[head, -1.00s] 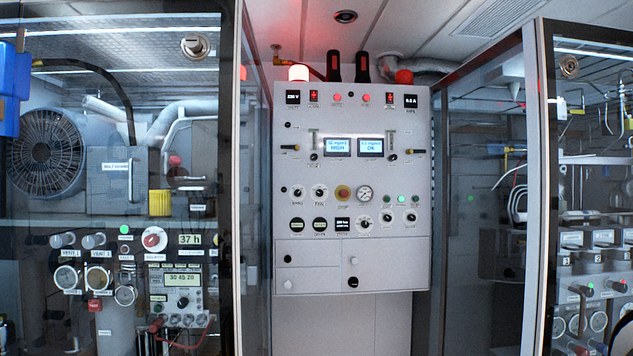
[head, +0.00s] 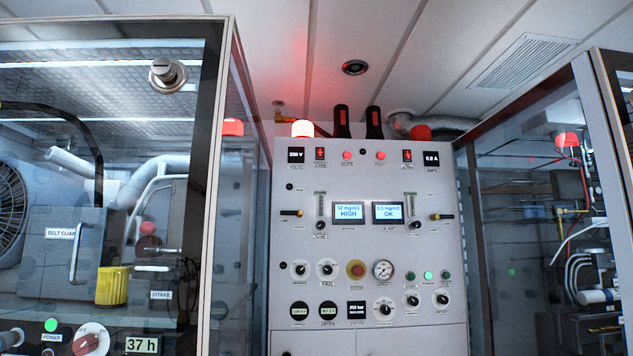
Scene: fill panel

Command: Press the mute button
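The grey fill panel (head: 340,240) faces me in the head view. Two small red buttons sit in its top row, a left one (head: 347,156) and a right one (head: 380,156). The tiny labels below them are too small to read surely, so I cannot tell which button is mute. One display (head: 348,212) reads HIGH and the other (head: 388,212) reads OK. My gripper is not in view.
A glass-fronted cabinet (head: 215,150) stands close on the left, another (head: 600,130) on the right. A glowing lamp (head: 302,128) and a red lamp (head: 421,132) top the panel. Switches, knobs and a pressure gauge (head: 383,270) crowd its face.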

